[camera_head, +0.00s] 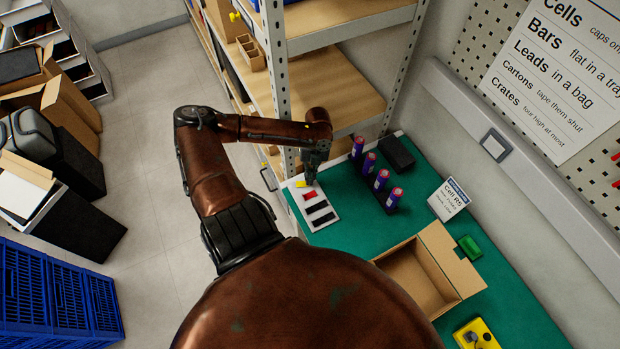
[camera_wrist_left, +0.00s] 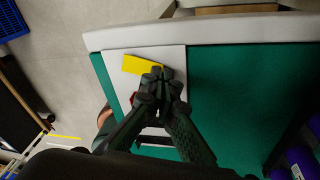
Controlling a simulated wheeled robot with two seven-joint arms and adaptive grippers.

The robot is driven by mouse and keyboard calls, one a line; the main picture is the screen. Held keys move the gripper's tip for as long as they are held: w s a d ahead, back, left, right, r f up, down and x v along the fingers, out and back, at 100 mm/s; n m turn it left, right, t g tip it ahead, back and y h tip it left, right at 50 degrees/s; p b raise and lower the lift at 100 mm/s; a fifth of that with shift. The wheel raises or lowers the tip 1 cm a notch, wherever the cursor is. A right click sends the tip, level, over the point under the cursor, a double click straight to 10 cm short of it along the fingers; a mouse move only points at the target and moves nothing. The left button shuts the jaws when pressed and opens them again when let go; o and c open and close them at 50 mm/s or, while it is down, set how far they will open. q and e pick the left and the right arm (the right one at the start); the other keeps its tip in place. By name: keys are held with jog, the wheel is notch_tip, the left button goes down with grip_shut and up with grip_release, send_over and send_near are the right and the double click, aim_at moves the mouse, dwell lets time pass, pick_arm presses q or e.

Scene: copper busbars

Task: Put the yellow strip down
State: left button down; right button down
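The yellow strip (camera_head: 300,184) is at the far end of a white card (camera_head: 328,223) on the green bench. It also shows in the left wrist view (camera_wrist_left: 140,65), slightly askew to the card. My left gripper (camera_head: 309,180) is low over the card; in the wrist view its fingertips (camera_wrist_left: 163,78) are together at the strip's right end and appear shut on it. I cannot tell whether the strip touches the card. A red strip (camera_head: 310,194) and black strips (camera_head: 318,207) lie on the card. My right gripper is out of view.
Purple cells (camera_head: 383,180) stand in a dark holder right of the card. An open cardboard box (camera_head: 415,280), a white sign (camera_head: 449,199) and a yellow device (camera_head: 476,335) are on the bench. Metal shelving (camera_head: 350,95) rises behind the card.

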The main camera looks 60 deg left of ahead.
pick_arm(q)
jog(key=c, duration=2.7)
grip_release()
jog(key=shift+f, duration=0.15)
jog(key=shift+c, duration=0.2)
jog(key=o, duration=0.5)
jog(key=shift+o, duration=0.4)
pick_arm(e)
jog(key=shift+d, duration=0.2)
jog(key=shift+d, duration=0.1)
